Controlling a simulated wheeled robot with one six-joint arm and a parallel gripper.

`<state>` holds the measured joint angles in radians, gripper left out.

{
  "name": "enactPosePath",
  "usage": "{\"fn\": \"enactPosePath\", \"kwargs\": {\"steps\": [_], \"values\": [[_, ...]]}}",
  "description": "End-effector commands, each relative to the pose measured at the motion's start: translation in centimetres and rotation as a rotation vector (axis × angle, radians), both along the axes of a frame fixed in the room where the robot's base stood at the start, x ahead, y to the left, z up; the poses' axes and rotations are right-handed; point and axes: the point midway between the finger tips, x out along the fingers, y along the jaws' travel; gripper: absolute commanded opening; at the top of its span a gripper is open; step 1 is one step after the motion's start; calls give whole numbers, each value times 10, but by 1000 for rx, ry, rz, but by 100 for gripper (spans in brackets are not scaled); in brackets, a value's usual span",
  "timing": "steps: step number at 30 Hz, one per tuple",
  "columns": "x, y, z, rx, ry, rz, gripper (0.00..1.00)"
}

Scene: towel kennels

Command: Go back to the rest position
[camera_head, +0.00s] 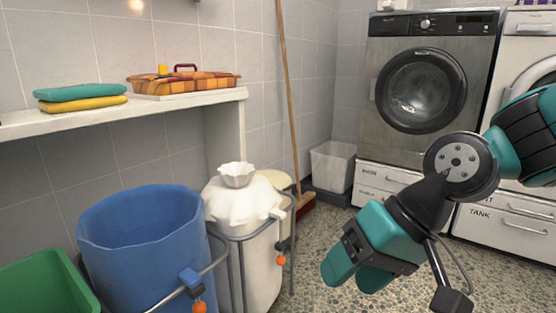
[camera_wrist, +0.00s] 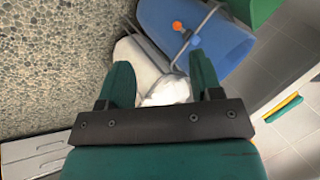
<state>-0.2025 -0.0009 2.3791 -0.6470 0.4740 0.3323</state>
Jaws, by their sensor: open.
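My gripper (camera_head: 357,275) hangs at the right in the head view, above the pebbled floor and in front of the washing machines. Its two teal fingers are apart with nothing visible between them. In the wrist view my gripper (camera_wrist: 160,82) also shows its fingers spread, with a white bag and a blue bin farther off beyond them. The gripper touches nothing that I can see.
A blue bin (camera_head: 140,240), a white bag (camera_head: 245,205) on a metal frame and a green bin (camera_head: 45,285) stand at the left. A shelf (camera_head: 190,102) holds folded towels (camera_head: 80,98) and a checked basket (camera_head: 185,84). A broom (camera_head: 290,100) leans behind. A washing machine (camera_head: 385,75) stands at the back right.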

Motion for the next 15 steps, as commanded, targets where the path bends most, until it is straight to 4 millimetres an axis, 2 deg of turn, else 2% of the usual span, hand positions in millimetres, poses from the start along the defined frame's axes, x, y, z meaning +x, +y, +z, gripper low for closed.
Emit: {"fn": "enactPosePath", "kwargs": {"steps": [1, 9, 15], "values": [[-18, -8, 16, -43, -31, 59, 59], [-94, -53, 42, -239, -121, 334, 59], [-92, -52, 91, -237, -114, 332, 59]]}}
